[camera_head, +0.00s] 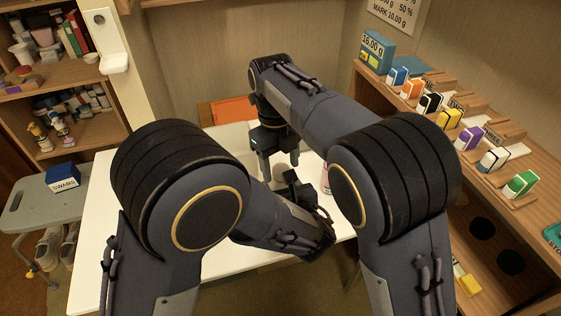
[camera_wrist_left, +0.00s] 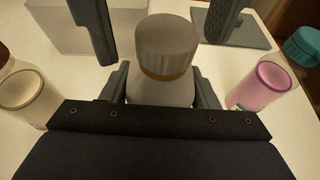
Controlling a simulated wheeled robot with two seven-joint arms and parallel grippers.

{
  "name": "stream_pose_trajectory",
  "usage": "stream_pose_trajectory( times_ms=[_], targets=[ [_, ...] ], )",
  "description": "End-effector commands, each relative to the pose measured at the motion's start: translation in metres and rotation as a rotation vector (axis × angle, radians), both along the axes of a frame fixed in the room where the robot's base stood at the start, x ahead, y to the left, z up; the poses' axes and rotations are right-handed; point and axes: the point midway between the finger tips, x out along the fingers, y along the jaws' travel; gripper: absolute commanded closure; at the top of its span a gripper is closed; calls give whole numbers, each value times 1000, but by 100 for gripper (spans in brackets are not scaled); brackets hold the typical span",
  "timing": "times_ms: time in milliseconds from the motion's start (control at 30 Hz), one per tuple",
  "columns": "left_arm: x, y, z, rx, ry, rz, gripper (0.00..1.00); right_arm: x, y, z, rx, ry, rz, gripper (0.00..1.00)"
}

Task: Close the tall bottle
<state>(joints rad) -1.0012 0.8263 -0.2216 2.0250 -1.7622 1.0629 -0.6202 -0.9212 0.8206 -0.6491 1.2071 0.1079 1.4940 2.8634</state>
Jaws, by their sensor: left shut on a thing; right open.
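The tall bottle (camera_wrist_left: 160,88) stands pale in the middle of the left wrist view, with a grey ribbed cap (camera_wrist_left: 166,40) on its top. A brown-gold band shows under the cap; I cannot tell if the cap is tight. My left gripper (camera_wrist_left: 161,92) is shut on the bottle's body, one finger on each side. My right gripper (camera_wrist_left: 158,32) is open, its two fingers apart on either side of the cap, with gaps to it. In the head view, my right gripper (camera_head: 272,142) and left gripper (camera_head: 300,192) meet over the table, and a small pale round top (camera_head: 279,171) shows between them.
A container with cream contents (camera_wrist_left: 27,97) stands left of the bottle, and a pink one (camera_wrist_left: 264,86) right. A teal-lidded container (camera_wrist_left: 303,46) is at the right edge. The white table (camera_head: 100,225) has free room at left.

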Motion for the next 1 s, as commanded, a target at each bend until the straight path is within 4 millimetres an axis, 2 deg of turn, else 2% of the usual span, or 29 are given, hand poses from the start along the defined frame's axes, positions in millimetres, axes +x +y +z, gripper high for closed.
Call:
stream_pose_trajectory(
  times_ms=[167,267,600,800,1000],
  targets=[
    [0,0,0,0,0,0,100,1,1,8,1,-2,1,40],
    [0,0,0,0,0,0,100,3,2,23,1,-3,1,40],
    [0,0,0,0,-1,0,100,10,7,94,2,-4,0,40],
    [0,0,0,0,-1,0,100,12,9,114,1,-1,0,40],
    [0,0,0,0,-1,0,100,12,9,119,0,0,0,40]
  ],
)
